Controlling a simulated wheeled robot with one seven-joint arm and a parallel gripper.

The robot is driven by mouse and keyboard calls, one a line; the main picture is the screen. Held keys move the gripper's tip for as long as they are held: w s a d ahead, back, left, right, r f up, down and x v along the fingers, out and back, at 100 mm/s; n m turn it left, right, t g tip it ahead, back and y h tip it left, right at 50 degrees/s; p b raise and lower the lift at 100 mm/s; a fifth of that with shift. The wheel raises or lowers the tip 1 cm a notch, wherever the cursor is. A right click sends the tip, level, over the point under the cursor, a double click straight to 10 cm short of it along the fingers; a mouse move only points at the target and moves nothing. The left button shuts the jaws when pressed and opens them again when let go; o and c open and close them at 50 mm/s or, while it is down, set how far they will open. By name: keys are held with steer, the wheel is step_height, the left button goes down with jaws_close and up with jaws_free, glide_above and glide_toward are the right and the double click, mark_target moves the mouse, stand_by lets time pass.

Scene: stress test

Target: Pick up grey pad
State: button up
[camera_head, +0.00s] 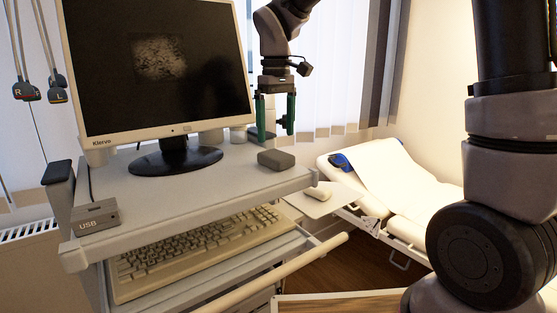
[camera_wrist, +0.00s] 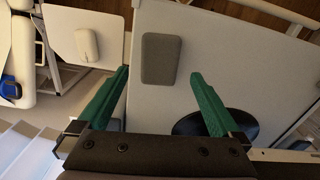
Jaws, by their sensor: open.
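The grey pad (camera_head: 276,159) is a small dark grey block with rounded edges. It lies flat on the top shelf of the cart (camera_head: 220,177), near the shelf's right end. In the wrist view the grey pad (camera_wrist: 161,59) lies beyond the fingertips, roughly between their lines and a little left of the middle. My gripper (camera_head: 275,100) has green fingers pointing down. It hangs above and behind the pad, apart from it. In the wrist view my gripper (camera_wrist: 160,72) is open, with nothing between its fingers.
A monitor (camera_head: 158,65) on a round black base stands left of the pad. A USB box (camera_head: 95,216) sits at the shelf's front left. A keyboard (camera_head: 195,250) lies below. A mouse (camera_head: 319,192) rests on a side tray; a bed (camera_head: 395,180) stands at right.

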mark_target(277, 154)
steer(key=shift+s+f, duration=0.1)
steer(key=shift+f, duration=2.6)
steer(key=c, duration=1.2)
